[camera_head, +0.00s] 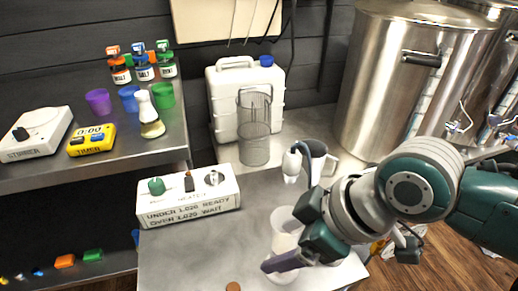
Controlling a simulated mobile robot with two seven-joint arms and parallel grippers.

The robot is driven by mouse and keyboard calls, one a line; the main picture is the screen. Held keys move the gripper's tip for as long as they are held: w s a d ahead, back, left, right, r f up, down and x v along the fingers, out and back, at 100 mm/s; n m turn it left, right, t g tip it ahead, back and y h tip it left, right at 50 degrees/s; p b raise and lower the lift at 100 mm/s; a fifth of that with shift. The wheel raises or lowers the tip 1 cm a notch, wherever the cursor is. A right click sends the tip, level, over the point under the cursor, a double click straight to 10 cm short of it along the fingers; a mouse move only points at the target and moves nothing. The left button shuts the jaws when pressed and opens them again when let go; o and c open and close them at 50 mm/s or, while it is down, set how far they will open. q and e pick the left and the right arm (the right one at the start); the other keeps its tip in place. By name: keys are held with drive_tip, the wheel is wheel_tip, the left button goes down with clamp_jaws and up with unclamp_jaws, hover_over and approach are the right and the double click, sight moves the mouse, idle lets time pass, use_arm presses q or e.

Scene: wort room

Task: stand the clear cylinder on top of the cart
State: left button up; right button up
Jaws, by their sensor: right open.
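A clear, whitish cylinder (283,226) stands upright, as far as I can tell, at the right part of the steel cart top (190,262). My right gripper (291,238) reaches in from the right and is open at the cylinder. One dark purple finger crosses in front of its lower part, and its base is partly hidden. I cannot tell whether the fingers touch it. My left gripper is out of view.
A white control box (188,197) sits at the cart top's back left. A shelf (110,160) at left holds a stirrer, timer and cups.

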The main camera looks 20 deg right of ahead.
drive_tip(key=shift+d+r, duration=0.1)
drive_tip(key=shift+r, duration=0.2)
drive_tip(key=s+d, duration=0.8)
drive_tip(key=d, duration=0.1)
drive_tip(key=s+a+r+m+h, duration=0.1)
drive_tip(key=s+a+r+m, duration=0.25)
drive_tip(key=a, duration=0.25)
drive_tip(key=s+d+r+m+h, duration=0.3)
drive_tip(key=s+d+r+m, duration=0.1)
drive_tip(key=shift+d, duration=0.3)
drive_tip(key=shift+s, duration=0.2)
